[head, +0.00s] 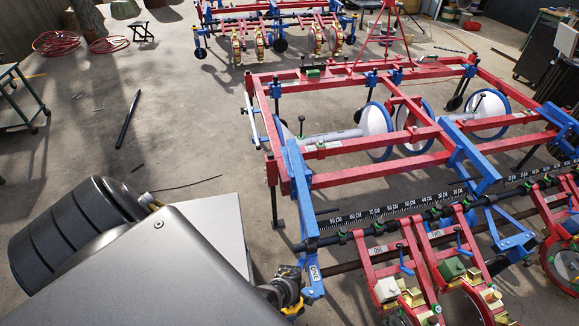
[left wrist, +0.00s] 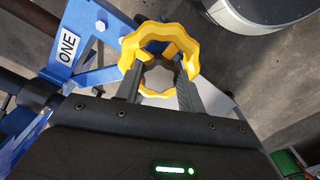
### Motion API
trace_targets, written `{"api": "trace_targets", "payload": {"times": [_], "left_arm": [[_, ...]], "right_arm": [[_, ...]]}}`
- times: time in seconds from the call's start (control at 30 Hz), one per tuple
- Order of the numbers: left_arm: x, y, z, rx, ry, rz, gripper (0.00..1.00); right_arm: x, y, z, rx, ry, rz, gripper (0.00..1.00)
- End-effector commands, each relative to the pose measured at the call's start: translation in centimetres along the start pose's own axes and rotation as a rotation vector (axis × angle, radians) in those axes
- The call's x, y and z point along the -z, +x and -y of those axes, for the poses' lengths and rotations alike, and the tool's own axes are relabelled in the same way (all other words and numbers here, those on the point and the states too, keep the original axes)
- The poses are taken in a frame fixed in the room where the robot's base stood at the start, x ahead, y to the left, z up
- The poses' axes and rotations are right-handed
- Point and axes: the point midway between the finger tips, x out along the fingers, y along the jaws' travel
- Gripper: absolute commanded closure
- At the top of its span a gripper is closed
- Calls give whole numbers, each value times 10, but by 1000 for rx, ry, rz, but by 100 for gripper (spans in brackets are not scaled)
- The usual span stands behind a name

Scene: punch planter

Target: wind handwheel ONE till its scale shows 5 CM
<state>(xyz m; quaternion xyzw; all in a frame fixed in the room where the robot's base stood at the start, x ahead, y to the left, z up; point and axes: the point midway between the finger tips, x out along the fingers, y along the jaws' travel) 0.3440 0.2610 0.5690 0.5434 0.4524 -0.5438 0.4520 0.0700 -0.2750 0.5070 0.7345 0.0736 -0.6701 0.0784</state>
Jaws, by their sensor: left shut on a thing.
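The yellow handwheel ONE (left wrist: 188,40), with a scalloped rim, is in the upper middle of the left wrist view. My left gripper (left wrist: 158,74) is shut on it, with dark fingers at its near side. A white plate reading ONE (left wrist: 68,46) is on the blue bracket beside it. In the head view, my left gripper (head: 284,288) is at the bottom middle, by the blue bracket. Only a little of the yellow wheel (head: 293,312) shows there. I cannot make out a centimetre reading for this wheel. My right gripper is in neither view.
The red and blue planter frame (head: 300,151) fills the right side, with a black numbered strip (head: 395,207) along its bar. Red row units (head: 377,262) hang close to the right of my gripper. Open concrete floor lies to the left, with a black rod (head: 128,119) on it.

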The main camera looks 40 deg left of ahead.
Motion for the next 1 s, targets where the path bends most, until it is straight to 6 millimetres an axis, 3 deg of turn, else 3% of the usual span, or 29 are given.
{"api": "trace_targets", "payload": {"times": [0.73,0.77,0.9,1.0], "left_arm": [[1,0,0,0,-85,-1,84],[1,0,0,0,-85,-1,59],[1,0,0,0,-84,-1,40],[0,0,0,0,-83,-1,40]], "right_arm": [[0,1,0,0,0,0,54],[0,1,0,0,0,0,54],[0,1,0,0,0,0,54],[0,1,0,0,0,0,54]]}}
